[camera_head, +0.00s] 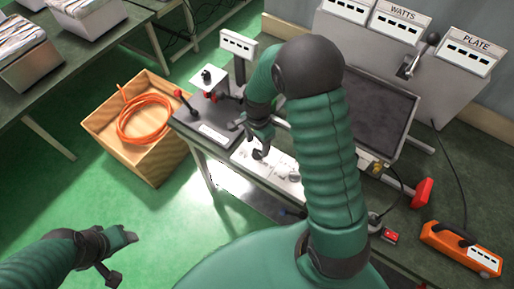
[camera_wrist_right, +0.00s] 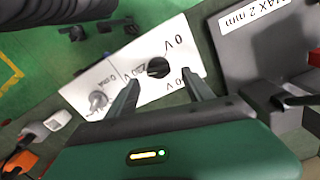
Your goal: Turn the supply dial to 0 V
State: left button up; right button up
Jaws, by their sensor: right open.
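The supply panel (camera_wrist_right: 190,45) is a white plate with printed volt labels, including "0 V". Its black dial (camera_wrist_right: 158,68) sits among these labels; I cannot tell its exact pointing. A grey second knob (camera_wrist_right: 97,101) is on the same panel, at left in the wrist view. My right gripper (camera_wrist_right: 160,78) is open, its two fingers apart just below the black dial in the picture. I cannot tell whether they touch it. In the head view the right gripper (camera_head: 257,141) hangs over the white panel (camera_head: 276,170). My left gripper (camera_head: 122,258) is empty at lower left, away from the bench.
A grey machine with a red-knobbed lever (camera_head: 184,100) stands beside the panel. A wooden crate (camera_head: 100,124) with an orange coil (camera_head: 143,118) is on the floor. A dark screen (camera_head: 375,112), a red block (camera_head: 422,193) and an orange device (camera_head: 460,248) lie to the right.

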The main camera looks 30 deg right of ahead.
aim_at(257, 151)
jog(key=f, duration=0.3)
jog(key=shift+d+f, duration=0.1)
jog(key=shift+d, duration=0.25)
jog(key=shift+f, duration=0.25)
jog(key=shift+s+a+r, duration=0.1)
jog(key=shift+a+r, duration=0.05)
jog(key=shift+a, duration=0.55)
jog(key=shift+c, duration=2.2)
jog(key=shift+d, duration=0.35)
grip_shut()
pick_arm(q)
jog(key=shift+a, duration=0.1)
pick_arm(e)
jog(key=shift+a, duration=0.1)
pick_arm(q)
jog(key=shift+r, duration=0.1)
pick_arm(e)
jog(key=shift+n, duration=0.3)
